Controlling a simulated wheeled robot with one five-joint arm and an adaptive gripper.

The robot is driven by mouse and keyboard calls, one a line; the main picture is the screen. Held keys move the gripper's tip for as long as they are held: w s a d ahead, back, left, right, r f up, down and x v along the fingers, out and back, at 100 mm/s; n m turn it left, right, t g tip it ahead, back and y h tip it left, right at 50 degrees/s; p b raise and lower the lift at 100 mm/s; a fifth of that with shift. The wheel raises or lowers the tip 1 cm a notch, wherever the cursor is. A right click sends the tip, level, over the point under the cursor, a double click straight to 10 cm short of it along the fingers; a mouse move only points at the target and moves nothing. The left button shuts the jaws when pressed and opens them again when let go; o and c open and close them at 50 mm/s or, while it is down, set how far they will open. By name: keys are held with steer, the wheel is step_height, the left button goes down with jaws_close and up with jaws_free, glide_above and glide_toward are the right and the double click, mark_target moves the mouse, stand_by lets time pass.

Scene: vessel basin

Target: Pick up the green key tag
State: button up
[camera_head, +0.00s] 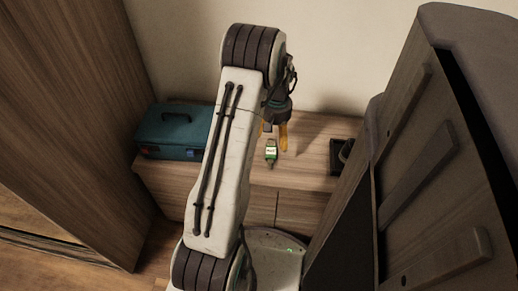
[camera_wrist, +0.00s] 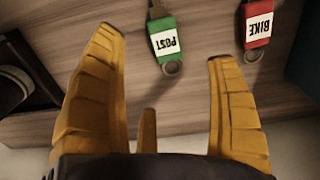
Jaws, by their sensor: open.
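The green key tag (camera_wrist: 165,42) lies on the wooden cabinet top, with a white label reading "POST", a ring at one end and a key at the other. It also shows in the head view (camera_head: 271,153), just below my gripper's fingers. My gripper (camera_wrist: 163,50) is open, its yellow fingers spread on either side of the tag's place in the wrist view. Nothing is held between them. The fingers (camera_head: 275,138) also show in the head view above the cabinet top; their exact height over the tag is hard to tell.
A red key tag (camera_wrist: 257,28) labelled "BIKE" lies to the right of the green one in the wrist view. A teal toolbox (camera_head: 176,132) stands at the cabinet's left end. A dark object (camera_head: 340,157) stands at its right end. Tall wooden furniture (camera_head: 440,160) closes off the right.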

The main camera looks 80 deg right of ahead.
mark_target(274, 149)
steer(key=shift+f+b, duration=1.65)
steer(key=shift+f, duration=1.9)
steer(key=shift+c, duration=0.2)
steer(key=c, duration=1.2)
